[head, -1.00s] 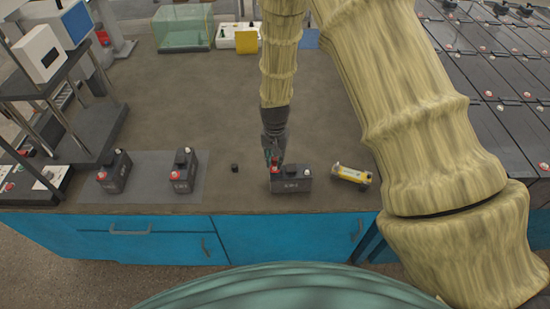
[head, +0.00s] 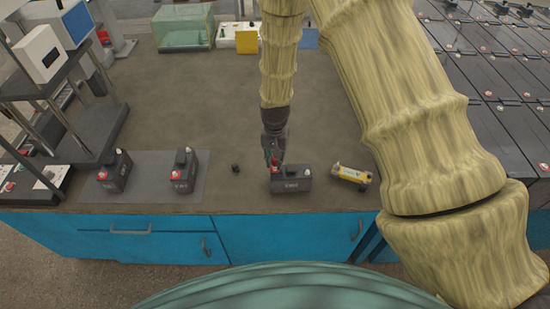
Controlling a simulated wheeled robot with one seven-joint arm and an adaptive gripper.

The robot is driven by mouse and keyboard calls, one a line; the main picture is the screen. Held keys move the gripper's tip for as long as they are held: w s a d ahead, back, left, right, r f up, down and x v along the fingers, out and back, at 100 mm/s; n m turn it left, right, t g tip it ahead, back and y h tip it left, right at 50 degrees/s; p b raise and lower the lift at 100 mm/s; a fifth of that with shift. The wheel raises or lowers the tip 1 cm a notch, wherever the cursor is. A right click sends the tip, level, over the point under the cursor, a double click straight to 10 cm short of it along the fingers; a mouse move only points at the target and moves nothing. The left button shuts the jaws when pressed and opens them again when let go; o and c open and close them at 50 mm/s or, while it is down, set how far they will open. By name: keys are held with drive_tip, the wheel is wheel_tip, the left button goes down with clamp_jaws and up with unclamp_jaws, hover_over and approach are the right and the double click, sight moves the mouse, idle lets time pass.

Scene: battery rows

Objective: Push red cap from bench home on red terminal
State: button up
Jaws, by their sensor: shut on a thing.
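A dark battery (head: 291,180) stands near the front edge of the bench, right of centre in the head view. My gripper (head: 273,160) points down over the battery's left end. It is shut on the red cap (head: 274,161), of which only a small red patch shows between the fingers. Below it, more red shows at the battery's left end, the red terminal (head: 275,169). The cap is at or just above this terminal; I cannot tell whether they touch. The fingers hide most of this spot.
A small black cap (head: 235,168) lies on the bench left of the battery. A yellow and white tool (head: 351,174) lies to the right. Two more batteries (head: 115,173) (head: 184,171) stand on a grey mat at left.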

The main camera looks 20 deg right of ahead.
drive_tip(key=shift+f+b, duration=0.65)
drive_tip(key=shift+f, duration=0.85)
idle(2.0)
drive_tip(key=o, duration=0.8)
drive_tip(key=o, duration=0.5)
drive_tip(key=shift+c, duration=0.2)
drive_tip(key=shift+r, duration=0.2)
drive_tip(key=shift+r+p, duration=2.2)
drive_tip(key=shift+r, duration=1.15)
